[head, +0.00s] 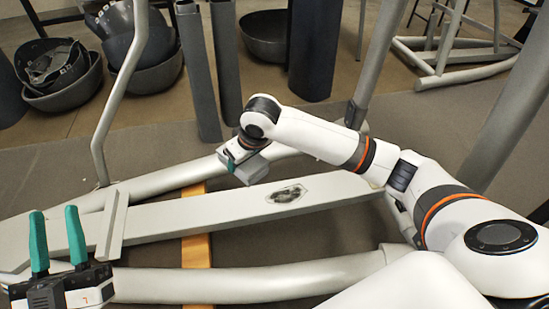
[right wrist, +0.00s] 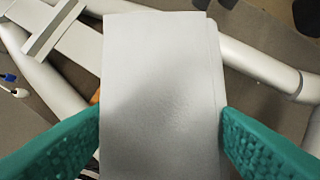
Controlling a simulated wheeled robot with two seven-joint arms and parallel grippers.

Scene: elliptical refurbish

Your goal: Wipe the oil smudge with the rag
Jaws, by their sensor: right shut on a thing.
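The oil smudge (head: 287,193) is a dark patch on the light grey beam (head: 160,218) of the metal frame. My right gripper (head: 236,160) is above the beam, to the left of the smudge in the head view. It is shut on the grey rag (head: 252,170). In the right wrist view the rag (right wrist: 160,90) is a folded pale cloth between the green fingers and fills the middle, and the smudge cannot be seen there. I cannot tell whether the rag touches the beam. My left gripper (head: 55,212) is open and empty at the lower left.
Grey tubes of the frame (head: 250,285) run in front of and behind the beam. An orange strip (head: 196,250) lies under it. Dark bowls (head: 65,80) and dark upright posts (head: 200,75) stand at the back. The beam around the smudge is clear.

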